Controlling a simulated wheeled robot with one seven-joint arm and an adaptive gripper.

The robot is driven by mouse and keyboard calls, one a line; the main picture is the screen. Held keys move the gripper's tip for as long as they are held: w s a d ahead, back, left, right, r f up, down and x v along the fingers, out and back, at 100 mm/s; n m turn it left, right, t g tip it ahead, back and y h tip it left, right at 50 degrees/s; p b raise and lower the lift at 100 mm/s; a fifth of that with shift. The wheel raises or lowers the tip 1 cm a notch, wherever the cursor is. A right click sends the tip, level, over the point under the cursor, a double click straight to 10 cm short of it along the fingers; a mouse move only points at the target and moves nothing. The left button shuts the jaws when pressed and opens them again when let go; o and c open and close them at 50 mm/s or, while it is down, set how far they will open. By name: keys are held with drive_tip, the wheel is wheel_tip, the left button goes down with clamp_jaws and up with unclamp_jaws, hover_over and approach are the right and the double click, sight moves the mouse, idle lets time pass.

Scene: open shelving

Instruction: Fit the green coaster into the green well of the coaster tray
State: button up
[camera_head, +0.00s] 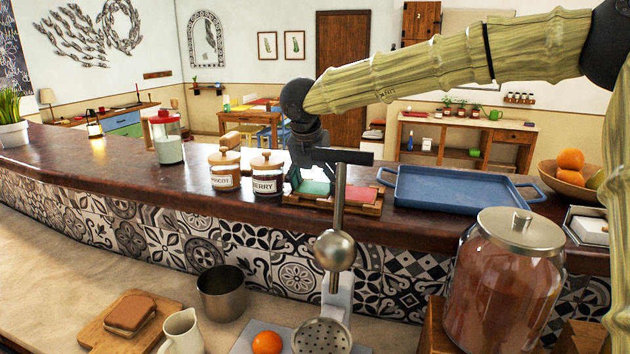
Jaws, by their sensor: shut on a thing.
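The coaster tray (376,209) is a low wooden tray on the dark counter, just right of the jars. A red patch (350,194) fills its right part. The green coaster (314,188) shows as a flat green piece over the tray's left part. My gripper (312,180) points down there, shut on the green coaster. The steel rod and lever of a juicer cross in front of the tray. I cannot tell whether the coaster is seated in the green well or held just above it.
Two labelled jars (267,177) stand close left of the tray. A blue serving tray (455,188) lies close to its right. The juicer (336,250) stands in front, and a big glass jar (507,280) front right. The counter farther left is clearer.

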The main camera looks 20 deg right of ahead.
drive_tip(key=shift+s+f, duration=0.1)
drive_tip(key=shift+f, duration=0.15)
drive_tip(key=o, duration=0.6)
drive_tip(key=shift+f, duration=0.15)
drive_tip(key=shift+r, duration=0.7)
drive_tip(key=b+v, duration=0.1)
drive_tip(key=v, duration=1)
drive_tip(key=shift+r+b, duration=0.25)
drive_tip(key=shift+b, duration=0.15)
drive_tip(key=shift+s+a, duration=0.1)
